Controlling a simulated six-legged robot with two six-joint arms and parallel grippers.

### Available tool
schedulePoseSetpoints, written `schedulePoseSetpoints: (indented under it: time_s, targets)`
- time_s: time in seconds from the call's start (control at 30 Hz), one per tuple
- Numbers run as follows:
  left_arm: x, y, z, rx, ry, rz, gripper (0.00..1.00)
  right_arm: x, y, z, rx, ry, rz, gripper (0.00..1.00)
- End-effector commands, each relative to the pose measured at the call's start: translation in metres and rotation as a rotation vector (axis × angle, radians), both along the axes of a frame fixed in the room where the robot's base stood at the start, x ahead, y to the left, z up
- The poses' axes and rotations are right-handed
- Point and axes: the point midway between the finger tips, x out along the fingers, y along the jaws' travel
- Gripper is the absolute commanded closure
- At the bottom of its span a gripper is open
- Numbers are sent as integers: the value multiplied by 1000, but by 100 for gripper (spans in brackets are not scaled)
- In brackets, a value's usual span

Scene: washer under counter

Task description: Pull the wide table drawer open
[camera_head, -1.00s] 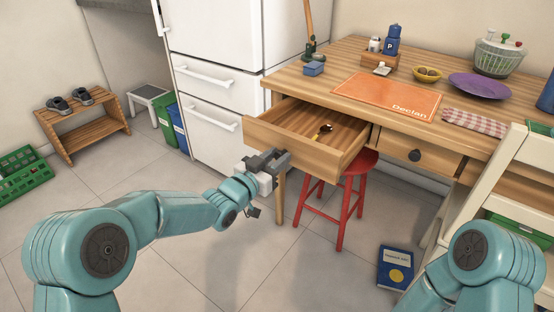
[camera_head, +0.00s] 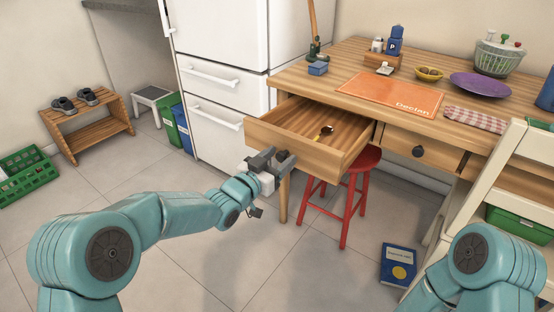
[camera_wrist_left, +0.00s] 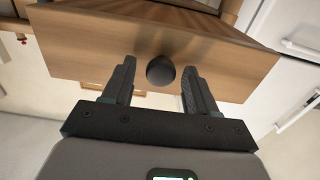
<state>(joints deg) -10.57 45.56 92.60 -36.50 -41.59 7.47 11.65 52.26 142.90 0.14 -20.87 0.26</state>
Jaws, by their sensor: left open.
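My left gripper (camera_head: 272,160) is at the drawer's front face. In the left wrist view, its two fingers (camera_wrist_left: 159,88) are open on either side of the dark round knob (camera_wrist_left: 160,71) on the drawer front (camera_wrist_left: 90,50), with gaps showing on both sides. In the head view the gripper hides the knob. My right gripper is out of view; only part of that arm shows.
A red stool (camera_head: 347,205) stands under the drawer. A narrower closed drawer (camera_head: 422,151) is to the right. A white fridge (camera_head: 222,80) stands left of the table. A blue book (camera_head: 398,265) lies on the floor, and a cream ladder-like frame (camera_head: 480,200) stands at right.

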Motion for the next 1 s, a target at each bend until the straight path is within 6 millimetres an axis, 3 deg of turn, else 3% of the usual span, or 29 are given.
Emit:
schedulePoseSetpoints:
  time_s: [0.27, 0.7, 1.0]
  targets:
    - [-10, 9, 1, 1, 1, 1, 42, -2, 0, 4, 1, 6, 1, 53]
    - [-98, 73, 2, 0, 2, 3, 42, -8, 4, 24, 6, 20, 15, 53]
    - [-130, 95, 0, 0, 1, 1, 42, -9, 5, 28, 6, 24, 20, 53]
